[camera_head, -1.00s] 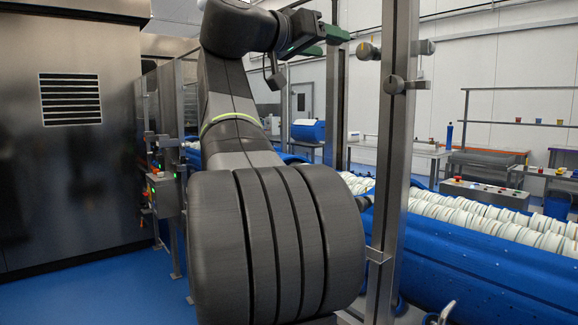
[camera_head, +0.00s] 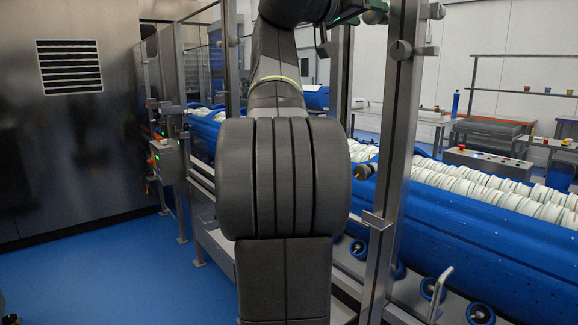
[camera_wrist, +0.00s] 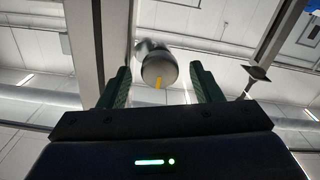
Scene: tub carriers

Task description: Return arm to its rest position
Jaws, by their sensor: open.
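My gripper (camera_wrist: 160,68) is open in the wrist view, its two dark green fingers spread apart and pointing up toward the ceiling. Nothing is gripped between them. A rounded grey fitting with a yellow mark (camera_wrist: 158,72) shows in the gap, seemingly beyond the fingers; its distance is unclear. In the head view my arm stands folded upward in the middle, and only a small green part of the gripper end shows at the top edge, beside a metal post (camera_head: 397,130).
The post carries knob-like fittings (camera_head: 401,50) close to my arm. A blue conveyor (camera_head: 470,245) with rows of white tubs (camera_head: 480,195) runs right. A steel cabinet (camera_head: 70,150) stands left, with open blue floor (camera_head: 110,270) before it. Behind are tables (camera_head: 420,118).

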